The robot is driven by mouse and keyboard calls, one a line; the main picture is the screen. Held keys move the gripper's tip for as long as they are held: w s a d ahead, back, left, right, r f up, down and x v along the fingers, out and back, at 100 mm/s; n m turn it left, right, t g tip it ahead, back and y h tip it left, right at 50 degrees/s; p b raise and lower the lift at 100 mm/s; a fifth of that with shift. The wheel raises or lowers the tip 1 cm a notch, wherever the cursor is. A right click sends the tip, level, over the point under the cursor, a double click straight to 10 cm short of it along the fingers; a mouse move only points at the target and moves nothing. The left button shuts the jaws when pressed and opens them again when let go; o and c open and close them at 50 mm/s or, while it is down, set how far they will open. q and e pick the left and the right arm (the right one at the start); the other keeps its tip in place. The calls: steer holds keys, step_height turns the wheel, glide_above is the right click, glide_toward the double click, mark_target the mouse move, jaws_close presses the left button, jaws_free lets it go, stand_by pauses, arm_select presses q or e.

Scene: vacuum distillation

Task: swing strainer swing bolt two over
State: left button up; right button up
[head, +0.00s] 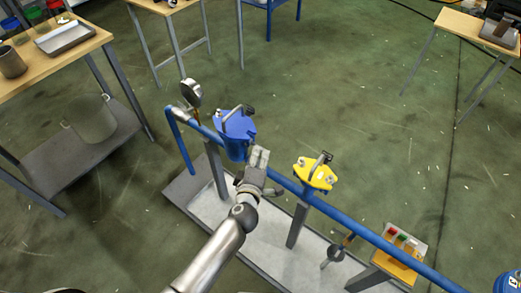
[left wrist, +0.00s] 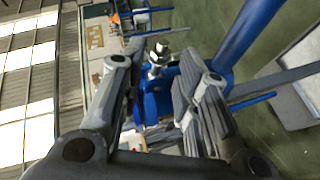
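The blue strainer body (head: 237,135) stands on the blue pipe, with dark and metal fittings on its top. In the left wrist view, the blue body (left wrist: 153,105) shows beyond my fingers, with a metal bolt-like fitting (left wrist: 160,54) on it, likely a swing bolt. I cannot tell which bolt is number two. My left gripper (head: 260,157) is just right of and below the blue body. Its fingers (left wrist: 160,98) are spread, with nothing clearly held between them. My right gripper is in neither view.
A yellow fitting (head: 318,177) with a dark handle sits farther right along the blue pipe (head: 365,232). A round gauge (head: 190,92) stands left of the blue body. A small button panel (head: 402,246) is at lower right. Wooden tables stand behind; green floor between is clear.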

arm_select(q)
steer(key=shift+b+x, duration=0.7)
steer(key=shift+x, duration=2)
steer(key=shift+c, duration=0.3)
